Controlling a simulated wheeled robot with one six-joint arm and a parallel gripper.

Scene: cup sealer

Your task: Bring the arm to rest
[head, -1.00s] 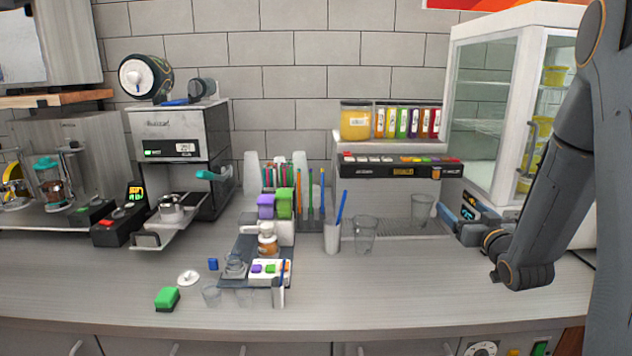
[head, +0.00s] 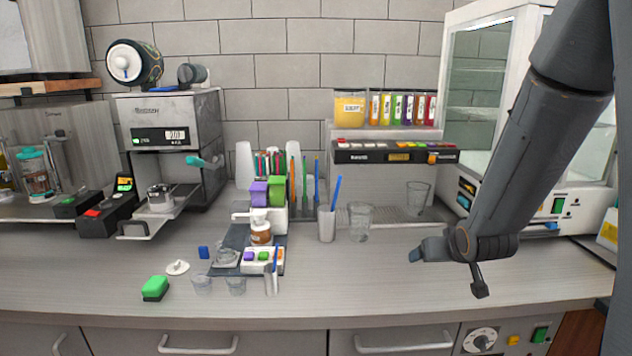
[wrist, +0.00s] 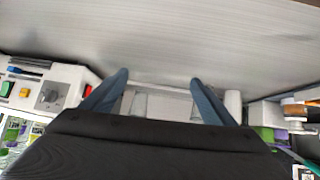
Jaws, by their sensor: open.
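My gripper (head: 416,254) is at the right of the head view, at the end of my dark grey arm, above the counter (head: 390,290) and in front of the sealing machine's shelf. In the wrist view my gripper (wrist: 158,86) has its two blue-grey fingers wide apart with nothing held between them. The wrist view looks at the grey counter surface, with several blurred objects at its lower edges. The head view shows only part of the gripper, and its finger spacing is hard to read there.
A clear cup (head: 361,224) and a pen holder (head: 327,224) stand left of my gripper. Another cup (head: 417,197) stands behind it. A glass-doored cabinet (head: 490,75) is behind my arm. A tray (head: 240,236) with small items lies further left. The front right counter is clear.

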